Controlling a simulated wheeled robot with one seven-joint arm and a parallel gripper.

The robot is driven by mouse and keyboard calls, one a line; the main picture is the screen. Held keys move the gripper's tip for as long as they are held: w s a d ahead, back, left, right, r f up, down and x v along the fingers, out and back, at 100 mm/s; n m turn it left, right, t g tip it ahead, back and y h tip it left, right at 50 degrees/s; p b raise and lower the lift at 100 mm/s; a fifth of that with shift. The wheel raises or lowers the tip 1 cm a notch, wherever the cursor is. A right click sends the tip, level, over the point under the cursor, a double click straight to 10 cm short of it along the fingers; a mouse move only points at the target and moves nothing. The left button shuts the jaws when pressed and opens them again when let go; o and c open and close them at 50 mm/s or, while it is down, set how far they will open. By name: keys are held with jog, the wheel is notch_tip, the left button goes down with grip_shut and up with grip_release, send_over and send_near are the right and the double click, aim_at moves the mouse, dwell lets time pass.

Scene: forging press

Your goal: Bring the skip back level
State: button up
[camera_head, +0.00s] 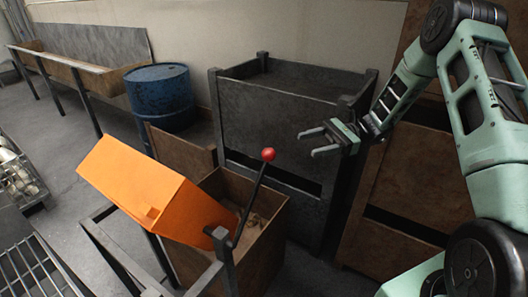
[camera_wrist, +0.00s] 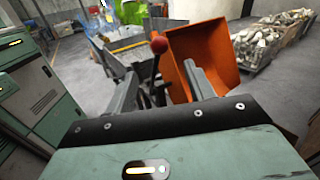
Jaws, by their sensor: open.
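The orange skip (camera_head: 150,190) is tipped over in the head view, its lower end leaning down into a brown open bin (camera_head: 262,245). It also shows in the wrist view (camera_wrist: 212,57), its open side facing the camera. A dark lever with a red ball knob (camera_head: 268,154) rises beside the skip at its lower end. The knob shows in the wrist view (camera_wrist: 159,45), between my fingers and beyond them. My gripper (camera_head: 312,143) is open and empty, to the right of the knob and apart from it.
A dark metal crate (camera_head: 265,125) stands behind the lever, near my gripper. A blue drum (camera_head: 160,95) and a long trough (camera_head: 70,62) stand at the back left. A metal rail frame (camera_head: 110,250) runs in front of the skip.

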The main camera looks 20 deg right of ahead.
aim_at(263, 153)
jog(key=a+p, duration=0.1)
jog(key=a, duration=0.4)
jog(key=a+p, duration=0.1)
jog(key=a, duration=0.3)
jog(key=a+p, duration=0.2)
jog(key=a, duration=0.3)
jog(key=shift+s+a, duration=0.25)
jog(key=shift+a, duration=0.05)
jog(key=shift+c, duration=0.3)
grip_shut()
jog(key=shift+r, duration=0.1)
